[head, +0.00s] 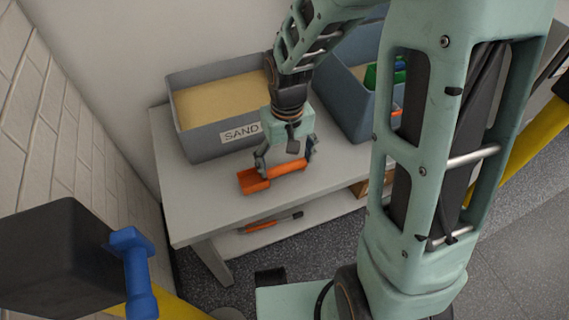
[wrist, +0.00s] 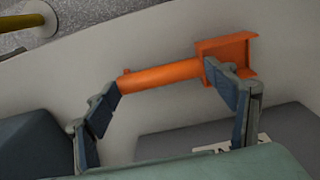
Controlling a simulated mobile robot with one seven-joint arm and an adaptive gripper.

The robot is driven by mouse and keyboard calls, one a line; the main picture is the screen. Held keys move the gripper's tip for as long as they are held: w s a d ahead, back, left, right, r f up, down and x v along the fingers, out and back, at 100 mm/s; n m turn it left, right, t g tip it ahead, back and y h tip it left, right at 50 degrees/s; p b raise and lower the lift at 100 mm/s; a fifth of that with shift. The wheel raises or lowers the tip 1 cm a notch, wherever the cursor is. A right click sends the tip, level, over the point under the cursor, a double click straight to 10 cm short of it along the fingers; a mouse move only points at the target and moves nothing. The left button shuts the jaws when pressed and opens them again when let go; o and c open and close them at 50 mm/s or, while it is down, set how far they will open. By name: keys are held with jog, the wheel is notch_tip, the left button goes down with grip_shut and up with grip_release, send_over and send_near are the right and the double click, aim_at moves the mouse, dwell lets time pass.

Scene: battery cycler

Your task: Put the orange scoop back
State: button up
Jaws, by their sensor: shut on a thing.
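The orange scoop (head: 254,181) is at the front of the grey table, before the sand bin, with its tray end to the left and its handle to the right. My gripper (head: 285,166) is above it, pointing down. In the wrist view, the fingers of my gripper (wrist: 172,77) are shut on the orange scoop (wrist: 160,76) lengthwise, one at the handle's free end and one where the handle meets the tray. I cannot tell whether the scoop touches the table or is slightly above it.
A grey bin (head: 190,141) labelled SAND holds sand behind the scoop. A blue-grey bin (head: 345,115) with green and orange items stands to its right. An orange and dark tool (head: 270,223) lies on the lower shelf. The table's left front (head: 195,205) is clear.

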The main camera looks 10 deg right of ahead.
aim_at(287, 166)
jog(key=shift+f, duration=0.25)
jog(key=shift+f, duration=0.15)
jog(key=o, duration=1.4)
notch_tip(287, 166, up, 12)
jog(key=p, duration=0.4)
jog(key=shift+s+r, duration=0.15)
jog(key=shift+r, duration=0.1)
jog(key=shift+d, duration=0.1)
